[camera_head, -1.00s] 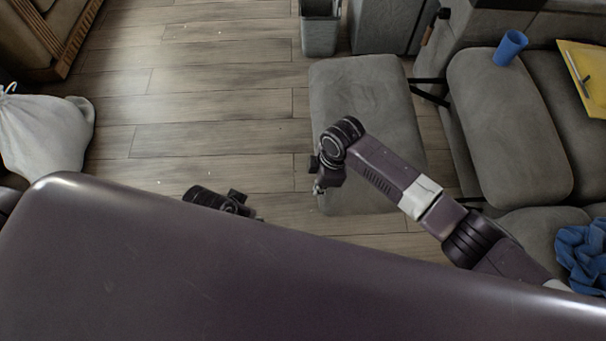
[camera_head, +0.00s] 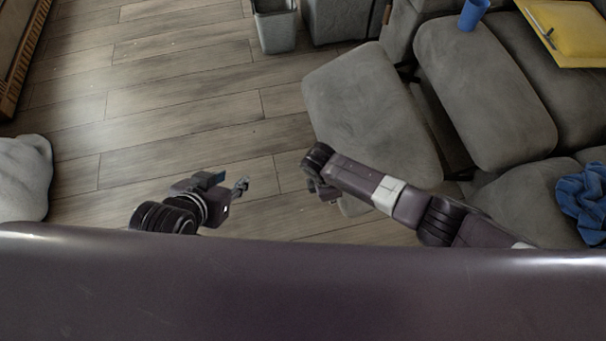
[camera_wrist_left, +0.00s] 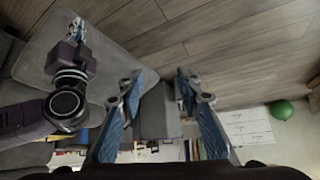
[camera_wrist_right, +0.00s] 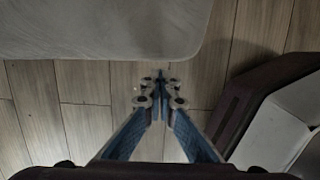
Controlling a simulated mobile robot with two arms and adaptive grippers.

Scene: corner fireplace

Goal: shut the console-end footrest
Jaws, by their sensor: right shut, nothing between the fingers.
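The extended footrest (camera_head: 370,110) is a grey padded panel standing out from the sofa's end seat on dark linkages. In the right wrist view its rounded corner (camera_wrist_right: 120,30) fills the upper left. My right gripper (camera_head: 328,192) hangs by the footrest's near left edge, partly hidden by its own wrist. In the right wrist view the right gripper (camera_wrist_right: 160,80) is shut and empty, its tips just beyond the pad's edge over floor; contact cannot be told. My left gripper (camera_head: 242,187) is open and empty above bare floor, left of the footrest. The left wrist view also shows the footrest (camera_wrist_left: 115,60).
A grey bin (camera_head: 275,28) stands beyond the footrest. A white sack (camera_head: 22,175) lies at left. The floor between is clear.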

